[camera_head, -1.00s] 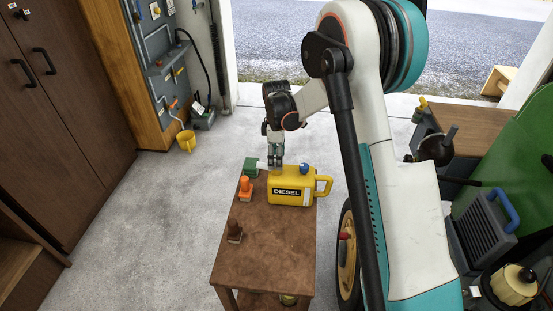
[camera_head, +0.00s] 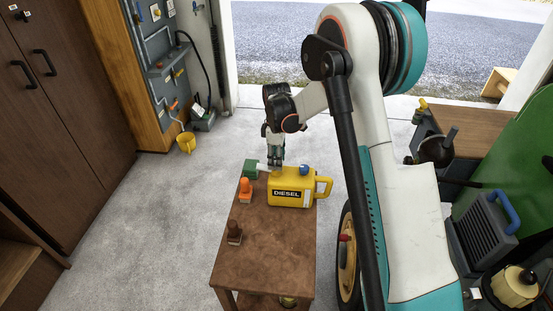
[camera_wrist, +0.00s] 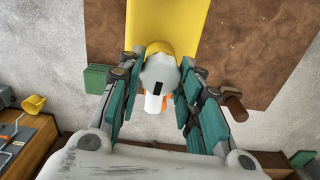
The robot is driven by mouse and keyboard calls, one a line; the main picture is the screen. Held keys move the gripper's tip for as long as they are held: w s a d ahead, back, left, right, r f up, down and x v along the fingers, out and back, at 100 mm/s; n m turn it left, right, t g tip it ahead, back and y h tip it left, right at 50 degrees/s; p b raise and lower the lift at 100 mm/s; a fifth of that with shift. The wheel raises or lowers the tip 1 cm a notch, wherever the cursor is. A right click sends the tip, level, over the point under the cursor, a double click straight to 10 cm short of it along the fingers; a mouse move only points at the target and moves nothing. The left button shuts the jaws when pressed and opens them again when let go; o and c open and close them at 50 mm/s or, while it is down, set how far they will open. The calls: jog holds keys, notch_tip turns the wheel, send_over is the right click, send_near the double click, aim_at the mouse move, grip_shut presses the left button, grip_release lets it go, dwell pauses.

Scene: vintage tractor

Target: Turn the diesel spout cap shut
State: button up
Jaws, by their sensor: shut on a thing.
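The yellow diesel can (camera_head: 288,198), marked DIESEL, stands upright near the far end of the small brown table. In the wrist view its yellow body (camera_wrist: 165,25) reaches in from the top. The grey-white spout cap (camera_wrist: 159,73), with a dark slot-like mark, sits at the can's near end there. My gripper (camera_head: 275,162) is above the can's left end, pointing down. In the wrist view my gripper (camera_wrist: 162,82) has its teal fingers on both sides of the cap, shut on it. Its exact contact points are partly hidden.
A blue cap (camera_head: 304,169) is on the can's top right. A green block (camera_head: 251,168), an orange item (camera_head: 245,190) and a brown item (camera_head: 234,231) stand along the left of the table (camera_head: 265,262). The table's front is clear. A tractor wheel (camera_head: 347,258) is close on the right.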

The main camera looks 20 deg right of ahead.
jog(key=m, duration=0.4)
jog(key=m+b, duration=0.1)
jog(key=m, duration=0.8)
jog(key=shift+m, duration=1.9)
jog(key=o, duration=1.1)
jog(key=shift+c, duration=0.2)
jog(key=shift+r, duration=0.1)
